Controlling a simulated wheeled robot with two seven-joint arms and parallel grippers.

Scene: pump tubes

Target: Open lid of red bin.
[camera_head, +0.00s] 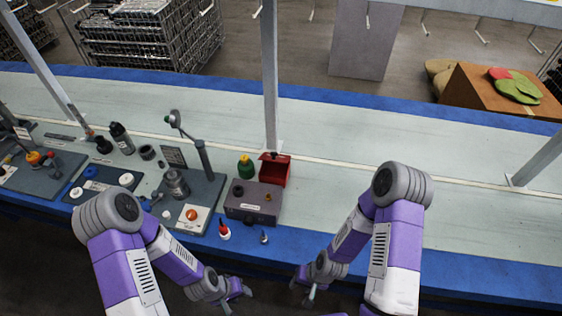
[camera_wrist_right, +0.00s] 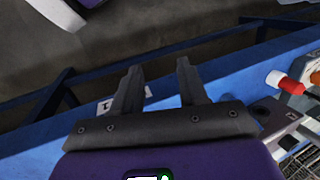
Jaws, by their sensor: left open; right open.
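The red bin (camera_head: 275,172) stands on the bench behind a dark grey box, near the base of an upright post. Its upper part looks darker, but the view is too small to tell how the lid sits. My left gripper (camera_head: 238,299) is open and empty at the bottom of the head view, in front of the bench edge. My right gripper (camera_head: 301,293) is also open and empty there, a little to the right. Both are well apart from the bin. In the right wrist view the right gripper's two fingers (camera_wrist_right: 160,78) are spread with nothing between them.
The dark grey box (camera_head: 253,202) stands just in front of the bin. A green bottle (camera_head: 246,167) with a yellow top is at its left. The bench to the right is clear.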

